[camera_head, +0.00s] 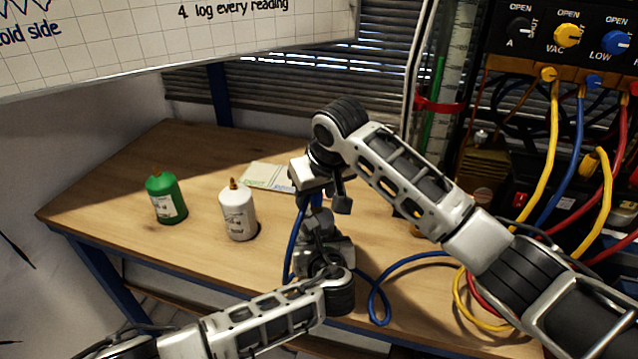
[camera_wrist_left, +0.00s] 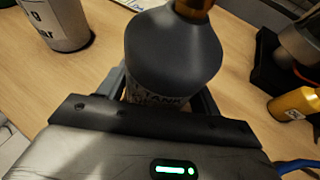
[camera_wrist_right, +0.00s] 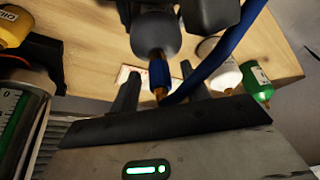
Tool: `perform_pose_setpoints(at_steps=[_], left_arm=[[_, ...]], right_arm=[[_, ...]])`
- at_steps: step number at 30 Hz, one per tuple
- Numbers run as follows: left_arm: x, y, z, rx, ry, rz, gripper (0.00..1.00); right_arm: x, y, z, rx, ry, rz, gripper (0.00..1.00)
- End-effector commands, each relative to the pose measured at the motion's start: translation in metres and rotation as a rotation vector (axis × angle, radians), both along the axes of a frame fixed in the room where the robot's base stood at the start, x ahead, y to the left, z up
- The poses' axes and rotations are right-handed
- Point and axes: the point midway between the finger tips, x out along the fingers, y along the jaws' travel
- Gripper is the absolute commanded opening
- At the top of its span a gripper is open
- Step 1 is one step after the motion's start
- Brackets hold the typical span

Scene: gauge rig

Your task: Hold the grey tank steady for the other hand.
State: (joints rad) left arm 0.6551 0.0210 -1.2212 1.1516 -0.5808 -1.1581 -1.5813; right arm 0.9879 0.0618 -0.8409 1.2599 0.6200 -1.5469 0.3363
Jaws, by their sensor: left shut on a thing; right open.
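The grey tank (camera_wrist_left: 172,55), with a brass neck and a label reading "TANK", stands between the fingers of my left gripper (camera_wrist_left: 165,90), which is shut on it. In the head view the tank is mostly hidden behind my grippers. In the right wrist view its body (camera_wrist_right: 155,33) shows with a blue piece (camera_wrist_right: 159,70) at the neck and a brass tip. My right gripper (camera_wrist_right: 162,90) is open, its fingers on either side of that neck. A blue hose (camera_wrist_right: 220,58) runs close by; I cannot tell whether it is joined to the tank.
A green tank (camera_head: 166,199) and a white tank (camera_head: 238,214) stand on the wooden table (camera_head: 120,170) at left. A paper (camera_head: 266,177) lies behind. A yellow tank (camera_wrist_left: 295,103) stands nearby. At right, a panel (camera_head: 572,47) carries yellow, blue and red hoses.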

Motion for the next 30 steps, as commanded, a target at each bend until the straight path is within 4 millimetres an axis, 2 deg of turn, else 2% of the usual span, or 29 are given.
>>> perform_pose_setpoints(at_steps=[8,13,15,16,17,18,30], left_arm=[[-0.0004,0.0007,-0.0012,0.002,0.002,0.001,0.33],[-0.0004,0.0007,-0.0012,0.002,0.002,0.001,0.33],[-0.0004,0.0007,-0.0012,0.002,0.002,0.001,0.33],[-0.0004,0.0007,-0.0012,0.002,0.002,0.001,0.33],[-0.0004,0.0007,-0.0012,0.002,0.002,0.001,0.33],[-0.0004,0.0007,-0.0012,0.002,0.002,0.001,0.33],[-0.0003,0.0009,-0.0012,0.002,0.002,0.001,0.33]], right_arm=[[0.0003,0.0005,-0.0013,0.001,0.0,0.0,0.47],[0.0003,0.0005,-0.001,0.001,0.0,0.0,0.0],[0.0003,0.0005,-0.001,0.001,0.0,0.0,0.0],[0.0003,0.0005,-0.001,0.001,0.0,0.0,0.12],[0.0003,0.0004,-0.0009,0.001,0.0,0.0,0.04],[0.0003,0.0004,-0.0009,0.001,0.0,0.0,0.0],[0.0007,0.0005,0.0027,0.002,-0.002,0.0,0.0]])
